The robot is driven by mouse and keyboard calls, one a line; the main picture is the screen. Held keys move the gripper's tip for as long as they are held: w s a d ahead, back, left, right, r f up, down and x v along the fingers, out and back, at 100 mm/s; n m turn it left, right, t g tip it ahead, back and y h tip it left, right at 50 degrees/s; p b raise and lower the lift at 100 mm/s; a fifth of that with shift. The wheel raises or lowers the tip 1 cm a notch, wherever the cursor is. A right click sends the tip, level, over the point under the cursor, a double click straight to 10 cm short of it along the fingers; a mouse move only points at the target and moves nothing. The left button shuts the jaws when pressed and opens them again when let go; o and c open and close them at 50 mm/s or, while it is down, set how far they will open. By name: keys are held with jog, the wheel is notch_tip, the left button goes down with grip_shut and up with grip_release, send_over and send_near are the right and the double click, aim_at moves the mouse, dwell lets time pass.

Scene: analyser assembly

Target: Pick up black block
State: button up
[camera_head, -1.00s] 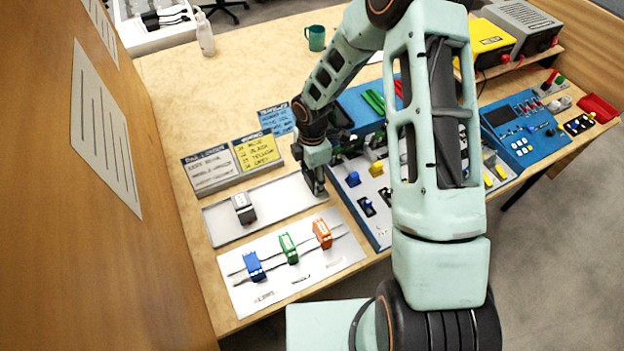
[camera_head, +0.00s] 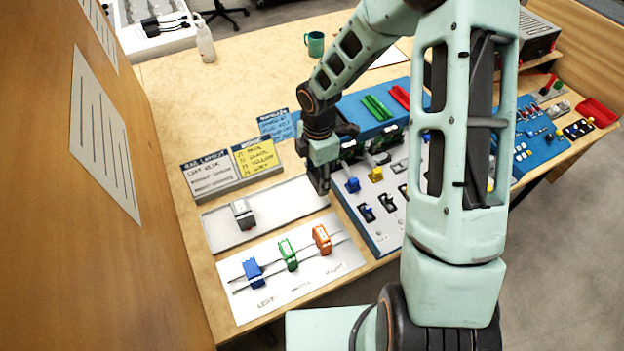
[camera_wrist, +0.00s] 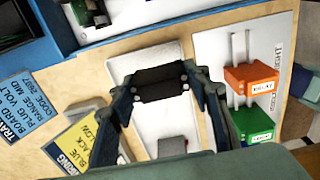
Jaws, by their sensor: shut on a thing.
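The black block (camera_wrist: 160,82) shows in the wrist view between the two fingers of my gripper (camera_wrist: 165,92). My gripper is shut on it. In the head view my gripper (camera_head: 319,184) is above the right end of the pale tray (camera_head: 285,204). There the block is hard to tell apart from the dark fingers. Its exact height over the tray cannot be judged.
A grey-and-black block (camera_head: 243,213) sits toward the tray's left end. In front, a white plate (camera_head: 322,271) with rails bears blue (camera_head: 253,270), green (camera_head: 288,254) and orange (camera_head: 322,239) blocks. A switch panel (camera_head: 385,235) stands close right; label cards (camera_head: 232,166) stand behind the tray.

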jog(key=s+r, duration=0.1)
jog(key=s+d+r, duration=0.1)
jog(key=r, duration=0.1)
jog(key=shift+s+d+r, duration=0.1)
jog(key=shift+d+r, duration=0.05)
jog(key=shift+d, duration=0.05)
jog(key=s+d+r, duration=0.3)
jog(key=s+d, duration=0.1)
jog(key=s, duration=0.3)
jog(key=shift+s+d+r+p, duration=0.15)
jog(key=shift+s+r+p, duration=0.15)
jog(key=shift+s+p, duration=0.05)
jog(key=o, duration=0.4)
jog(key=shift+c, duration=0.2)
jog(key=c, duration=0.6)
